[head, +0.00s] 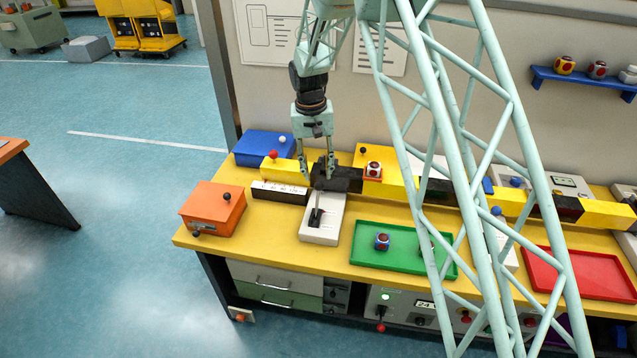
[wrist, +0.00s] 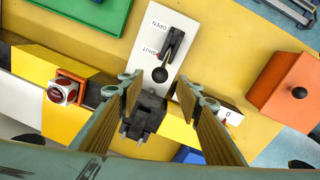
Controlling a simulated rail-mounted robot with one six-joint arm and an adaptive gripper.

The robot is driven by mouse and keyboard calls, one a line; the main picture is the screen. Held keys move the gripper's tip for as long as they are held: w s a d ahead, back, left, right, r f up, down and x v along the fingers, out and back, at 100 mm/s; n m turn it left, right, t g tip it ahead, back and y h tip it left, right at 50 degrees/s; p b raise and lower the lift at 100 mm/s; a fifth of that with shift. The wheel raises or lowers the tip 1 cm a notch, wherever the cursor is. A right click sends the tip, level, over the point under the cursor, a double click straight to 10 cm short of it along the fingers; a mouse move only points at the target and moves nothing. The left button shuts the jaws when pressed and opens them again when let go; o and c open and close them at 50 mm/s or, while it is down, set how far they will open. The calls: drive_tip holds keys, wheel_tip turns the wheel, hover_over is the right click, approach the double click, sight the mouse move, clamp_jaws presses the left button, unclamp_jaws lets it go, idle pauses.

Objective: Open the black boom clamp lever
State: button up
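The black lever (head: 316,217) stands on a white plate (head: 331,232) on the yellow bench. In the wrist view the lever (wrist: 174,45) has a round black knob lying toward the SHUT label; the OPEN label is farther up the same plate (wrist: 185,25). My gripper (head: 318,170) points down over the black clamp block behind the plate. In the wrist view my gripper (wrist: 158,92) has its fingers spread, with the knob just beyond the fingertips and apparently nothing held. The black clamp block (wrist: 146,115) shows between the fingers.
The yellow and black boom (head: 403,190) runs along the bench. An orange box (head: 212,210) stands left of the plate, a blue box (head: 262,146) behind.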

sight(319, 183)
drive_tip(key=shift+d+f, duration=0.2)
drive_tip(key=shift+f, duration=2.4)
clamp_jaws()
